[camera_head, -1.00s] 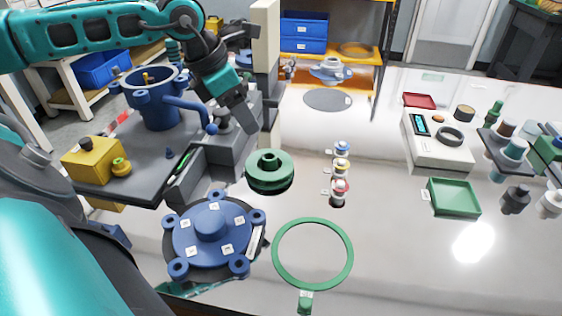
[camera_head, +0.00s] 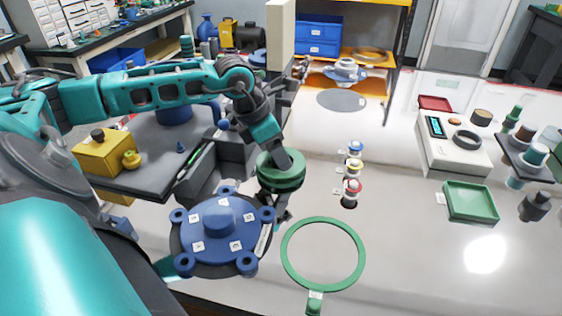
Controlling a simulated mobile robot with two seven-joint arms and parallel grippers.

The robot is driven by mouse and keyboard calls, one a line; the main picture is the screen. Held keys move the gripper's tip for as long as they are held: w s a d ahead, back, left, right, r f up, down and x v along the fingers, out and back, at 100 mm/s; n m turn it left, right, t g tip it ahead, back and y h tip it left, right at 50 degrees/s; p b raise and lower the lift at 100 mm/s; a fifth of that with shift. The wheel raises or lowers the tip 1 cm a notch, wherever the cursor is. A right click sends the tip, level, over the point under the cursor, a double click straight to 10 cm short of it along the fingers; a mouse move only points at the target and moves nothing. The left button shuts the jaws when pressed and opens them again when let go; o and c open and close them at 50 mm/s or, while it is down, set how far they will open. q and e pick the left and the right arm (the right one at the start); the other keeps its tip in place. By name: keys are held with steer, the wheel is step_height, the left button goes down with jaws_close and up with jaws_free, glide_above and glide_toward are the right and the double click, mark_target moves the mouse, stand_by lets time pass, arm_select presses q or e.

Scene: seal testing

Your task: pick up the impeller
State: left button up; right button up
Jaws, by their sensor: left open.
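The green round part with a hub, which I take to be the impeller (camera_head: 277,181), sits on the grey table behind the blue flanged cover (camera_head: 222,232). My left gripper (camera_head: 286,163) is over it from above and covers part of its top. The jaws are open, but the fingertips are not clear, and I cannot tell whether they touch the part. Dark, narrow pieces show just below the green part; I cannot tell what they are. My right gripper is not in view.
A green ring (camera_head: 287,258) lies in front. Small stacked coloured parts (camera_head: 353,170) stand to the right of the green part. A green tray (camera_head: 470,202) and a white device (camera_head: 455,152) are further right. A grey block (camera_head: 232,162) stands close on the left.

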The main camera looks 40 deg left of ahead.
arm_select(q)
steer(key=shift+c, duration=0.2)
jaws_close()
stand_by(0.5)
